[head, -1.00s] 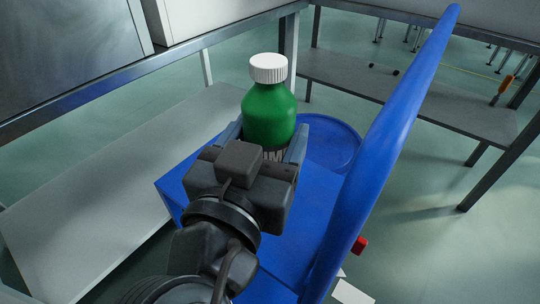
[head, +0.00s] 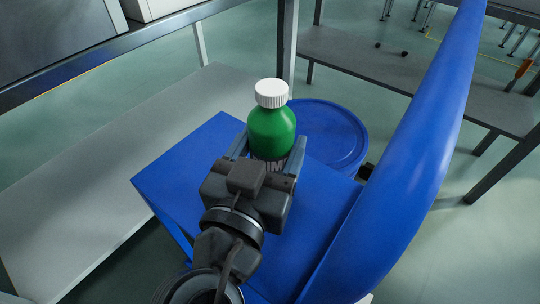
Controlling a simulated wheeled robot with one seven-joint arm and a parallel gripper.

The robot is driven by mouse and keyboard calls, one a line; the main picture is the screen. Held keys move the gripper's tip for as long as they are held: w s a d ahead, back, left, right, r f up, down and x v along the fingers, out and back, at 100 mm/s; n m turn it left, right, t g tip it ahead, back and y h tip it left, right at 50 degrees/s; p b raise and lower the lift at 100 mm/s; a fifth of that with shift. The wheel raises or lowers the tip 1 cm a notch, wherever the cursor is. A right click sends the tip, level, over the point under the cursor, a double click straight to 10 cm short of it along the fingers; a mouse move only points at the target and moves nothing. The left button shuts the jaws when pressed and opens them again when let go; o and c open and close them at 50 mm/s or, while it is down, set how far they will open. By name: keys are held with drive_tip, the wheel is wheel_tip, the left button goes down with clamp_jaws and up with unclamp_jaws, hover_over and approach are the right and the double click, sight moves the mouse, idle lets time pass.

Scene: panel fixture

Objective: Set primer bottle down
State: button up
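The primer bottle (head: 271,128) is green with a white ribbed cap and a dark label with white letters at its lower part. It stands upright between the two fingers of my gripper (head: 268,150), which lie on either side of it. My gripper looks shut on the bottle. The bottle is seen over the blue flat top (head: 185,168) of a stand or cart. The bottle's base is hidden behind my gripper, so I cannot tell whether it touches the blue top.
A round blue drum lid or tray (head: 335,135) lies just behind and right of the bottle. A thick blue rail (head: 410,150) rises on the right. A grey shelf (head: 110,165) is on the left. A grey bench (head: 400,85) stands at the back right. The blue top's left part is bare.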

drive_tip(key=shift+f, duration=0.7)
drive_tip(key=shift+f, duration=0.15)
drive_tip(key=o, duration=1.3)
drive_tip(key=shift+r, duration=0.25)
drive_tip(key=p+v, duration=0.1)
drive_tip(key=v, duration=1.1)
